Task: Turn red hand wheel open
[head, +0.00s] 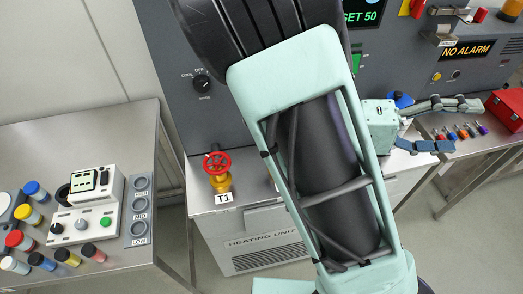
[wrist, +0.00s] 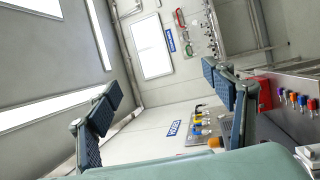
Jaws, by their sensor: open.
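The red hand wheel (head: 217,163) sits on a yellow valve body (head: 221,183) on the heating unit's top, left of my arm in the head view. A T1 label (head: 224,198) is in front of it. My gripper (head: 464,125) is far to the right of the wheel, open and empty, with its fingers pointing right. In the wrist view my open gripper (wrist: 160,78) has nothing between its fingers. The red wheel does not show in the wrist view. My arm hides the middle of the heating unit top.
A left table (head: 80,130) holds a control box (head: 88,205) and several coloured-cap jars. A blue part (head: 402,99) shows behind my gripper. On the right are several small coloured items (head: 465,131) and a red box (head: 507,108). The grey panel (head: 180,110) stands behind the wheel.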

